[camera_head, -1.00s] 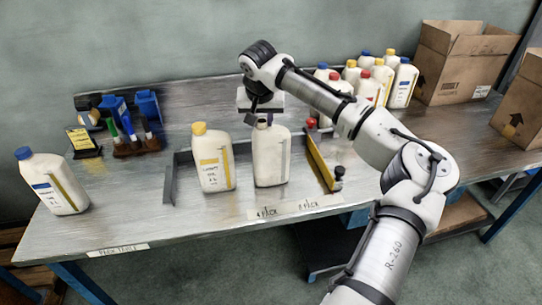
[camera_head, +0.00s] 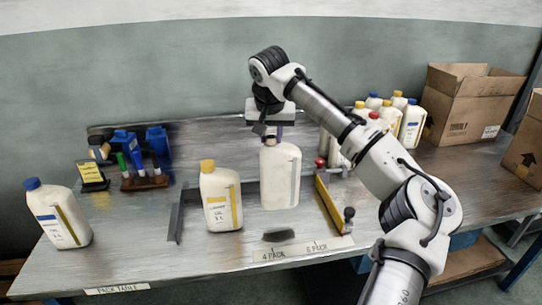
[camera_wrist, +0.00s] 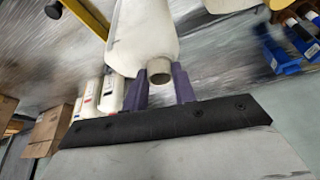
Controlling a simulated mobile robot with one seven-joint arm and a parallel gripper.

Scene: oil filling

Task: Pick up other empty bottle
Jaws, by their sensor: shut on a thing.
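An uncapped white bottle (camera_head: 280,178) hangs upright from my gripper (camera_head: 279,132), a little above the table, with a dark shadow below it. In the wrist view, the purple fingers of my gripper (camera_wrist: 160,84) are on either side of the bottle's open neck (camera_wrist: 158,64). A yellow-capped bottle (camera_head: 221,197) stands just left of it. A blue-capped bottle (camera_head: 58,215) stands at the table's far left. Both standing bottles have labels.
The table (camera_head: 130,245) has a low dark rail (camera_head: 178,212) at left and a yellow rail (camera_head: 330,203) at right of the bottles. Several capped bottles (camera_head: 411,125) and cardboard boxes (camera_head: 460,112) stand at the back right. Blue bins (camera_head: 157,143) stand at the back left.

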